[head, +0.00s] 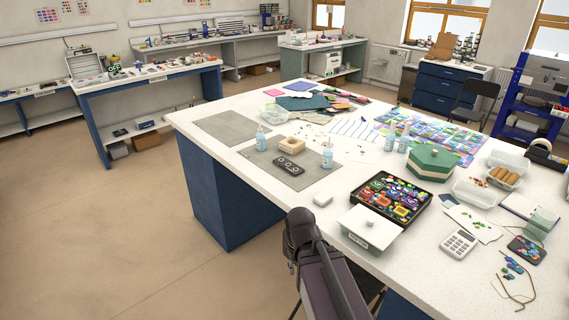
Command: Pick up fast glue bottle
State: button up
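Several small clear bottles with bluish labels stand upright on the white table (190,121). One bottle (260,139) stands at the left by a grey mat, and another bottle (327,156) stands on the nearer mat. Two more bottles, one at the left (390,139) and one at its right (404,141), stand close together behind the black tray. The labels are too small to read, so I cannot tell which one is the fast glue bottle. Part of my dark arm rises at the bottom centre, in front of the table's near edge. My gripper is not visible.
A black tray of colourful glass (358,208), a white box (365,232), a green-lidded box (433,160) and a calculator (459,243) crowd the table's right. A cream ring-shaped block (291,145) and a dark remote-like object (288,168) sit between the left bottles. Floor is clear at left.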

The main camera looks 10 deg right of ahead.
aim_at(261, 140)
jog(key=u, duration=1.55)
jog(key=i, duration=2.25)
jog(key=z, duration=0.05)
